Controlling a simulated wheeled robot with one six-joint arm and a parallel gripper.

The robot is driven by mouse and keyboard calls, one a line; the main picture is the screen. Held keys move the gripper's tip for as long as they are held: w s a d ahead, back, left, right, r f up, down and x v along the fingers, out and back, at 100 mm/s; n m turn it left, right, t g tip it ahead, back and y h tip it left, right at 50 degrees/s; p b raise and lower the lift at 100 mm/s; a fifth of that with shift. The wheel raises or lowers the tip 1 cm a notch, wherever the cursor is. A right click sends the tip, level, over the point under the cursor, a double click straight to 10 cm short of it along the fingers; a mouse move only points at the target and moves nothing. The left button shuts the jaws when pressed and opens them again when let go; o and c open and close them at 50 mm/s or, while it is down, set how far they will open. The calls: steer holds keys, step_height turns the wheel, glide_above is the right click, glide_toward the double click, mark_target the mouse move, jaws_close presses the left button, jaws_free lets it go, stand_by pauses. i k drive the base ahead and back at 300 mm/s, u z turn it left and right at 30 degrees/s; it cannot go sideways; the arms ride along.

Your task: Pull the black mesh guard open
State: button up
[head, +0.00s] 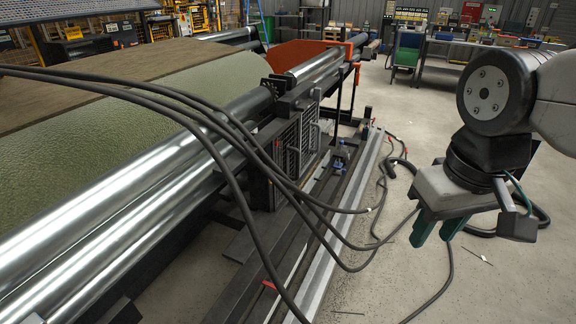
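The black mesh guard (294,147) stands at the side of the roller machine, near the middle of the head view. It is a dark frame with mesh panels and what looks like a handle (314,138) on its right part. Cables cross in front of its left part and hide some of it. It looks closed against the machine, though its edges are partly hidden. My gripper (436,234) hangs at the right, well apart from the guard, with its green fingers pointing down. The two fingers are spread with a gap between them, and nothing shows between them.
Thick black cables (215,150) arch over the shiny rollers (130,165) and down to the floor. More hoses (388,185) lie on the concrete beside a long metal rail (345,215). An orange plate (300,54) stands behind.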

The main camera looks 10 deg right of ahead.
mark_target(275, 205)
steer(key=k, duration=1.15)
steer(key=z, duration=1.1)
steer(key=i, duration=1.3)
steer(key=u, duration=0.7)
steer(key=i, duration=0.55)
steer(key=u, duration=0.45)
